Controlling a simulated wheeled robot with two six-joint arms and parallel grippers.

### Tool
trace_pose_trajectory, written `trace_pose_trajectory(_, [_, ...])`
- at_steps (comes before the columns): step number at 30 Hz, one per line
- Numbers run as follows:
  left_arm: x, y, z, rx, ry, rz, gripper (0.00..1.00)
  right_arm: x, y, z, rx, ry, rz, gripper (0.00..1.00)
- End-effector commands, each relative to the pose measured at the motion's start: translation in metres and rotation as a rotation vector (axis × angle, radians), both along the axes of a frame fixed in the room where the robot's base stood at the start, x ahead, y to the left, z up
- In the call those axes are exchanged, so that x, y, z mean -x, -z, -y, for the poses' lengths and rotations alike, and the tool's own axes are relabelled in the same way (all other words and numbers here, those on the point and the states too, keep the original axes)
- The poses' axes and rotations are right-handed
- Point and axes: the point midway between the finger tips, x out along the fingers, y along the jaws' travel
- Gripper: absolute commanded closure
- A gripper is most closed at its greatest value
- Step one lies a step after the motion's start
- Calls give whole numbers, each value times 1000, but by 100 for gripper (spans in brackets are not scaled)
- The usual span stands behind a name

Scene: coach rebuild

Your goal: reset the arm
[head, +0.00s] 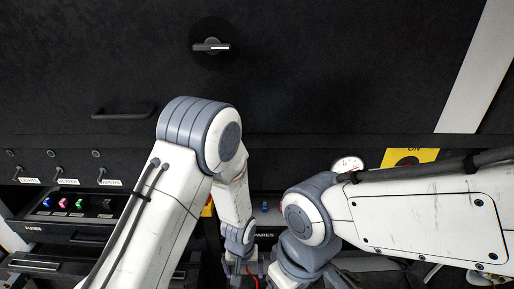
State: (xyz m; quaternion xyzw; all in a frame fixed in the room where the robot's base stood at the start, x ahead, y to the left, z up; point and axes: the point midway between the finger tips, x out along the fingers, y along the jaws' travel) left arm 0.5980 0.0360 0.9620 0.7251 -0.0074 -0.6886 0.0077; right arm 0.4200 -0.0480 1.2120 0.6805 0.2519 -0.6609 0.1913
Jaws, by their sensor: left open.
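My left arm comes in from the bottom left, bends at a grey joint and reaches down to the bottom middle. My left gripper (246,269) is open at the lower edge of the head view, small and partly cut off. A thin red line shows beside it; I cannot tell what it is. My right arm comes in from the right and bends down at a grey joint close to the left gripper. The right gripper's fingers are not visible; that arm runs out of the bottom edge.
A black panel with a rotary knob (211,46) and a handle (123,114) fills the back. Toggle switches (59,172) sit at left above an open fuses drawer (60,228) with coloured pieces.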

Motion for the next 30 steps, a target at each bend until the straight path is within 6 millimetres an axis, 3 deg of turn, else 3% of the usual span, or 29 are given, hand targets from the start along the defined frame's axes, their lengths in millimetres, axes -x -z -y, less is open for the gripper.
trace_pose_trajectory(1, [-8, -28, -16, 9, -11, 27, 0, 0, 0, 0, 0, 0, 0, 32])
trace_pose_trajectory(3, [-11, -61, -38, 11, -12, 51, 0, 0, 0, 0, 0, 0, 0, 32])
trace_pose_trajectory(6, [-9, -99, -67, 11, -11, 83, 0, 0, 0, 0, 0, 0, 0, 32])
trace_pose_trajectory(9, [-2, -125, -88, 6, -9, 105, 0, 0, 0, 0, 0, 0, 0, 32])
trace_pose_trajectory(15, [13, -157, -116, -3, -7, 139, 0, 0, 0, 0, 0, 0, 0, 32])
trace_pose_trajectory(26, [41, -193, -149, -22, -5, 184, 0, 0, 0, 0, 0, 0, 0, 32])
trace_pose_trajectory(30, [51, -187, -122, -7, 83, 161, 0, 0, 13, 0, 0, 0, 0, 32])
